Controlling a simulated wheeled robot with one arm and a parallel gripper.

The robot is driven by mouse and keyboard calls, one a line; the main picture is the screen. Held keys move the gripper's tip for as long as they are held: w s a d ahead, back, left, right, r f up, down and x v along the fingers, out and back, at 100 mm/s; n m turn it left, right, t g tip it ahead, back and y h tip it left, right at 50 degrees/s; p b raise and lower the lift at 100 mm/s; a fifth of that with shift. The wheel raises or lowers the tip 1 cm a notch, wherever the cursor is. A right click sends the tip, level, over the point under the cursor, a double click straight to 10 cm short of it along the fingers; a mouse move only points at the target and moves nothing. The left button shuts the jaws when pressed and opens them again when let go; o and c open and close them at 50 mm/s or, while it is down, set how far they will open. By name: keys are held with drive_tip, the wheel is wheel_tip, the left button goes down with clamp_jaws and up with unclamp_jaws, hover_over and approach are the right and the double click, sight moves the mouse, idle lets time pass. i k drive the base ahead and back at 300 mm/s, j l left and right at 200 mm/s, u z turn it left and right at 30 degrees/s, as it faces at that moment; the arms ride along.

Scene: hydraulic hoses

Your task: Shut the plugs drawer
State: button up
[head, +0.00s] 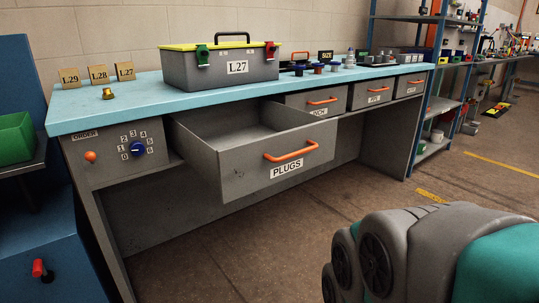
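The plugs drawer (240,170) is a grey drawer in the workbench, pulled well out. Its front carries a PLUGS label and an orange handle (291,151). The part of its inside that shows looks empty; the front panel hides the rest. A grey and teal part of my arm fills the lower right corner, in front of the bench and apart from the drawer. My gripper's fingers do not show.
The workbench (115,109) has a light blue top bearing a grey toolbox (190,72) labelled L27. Other drawers (318,101) to the right look shut. A blue shelf rack (440,90) stands at the right. The floor before the drawer is clear.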

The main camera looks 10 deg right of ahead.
sight(241, 148)
drive_tip(key=i+j+z, duration=0.2)
drive_tip(key=j, duration=0.15)
drive_tip(key=i+j+z, duration=0.35)
drive_tip(key=j, duration=0.4)
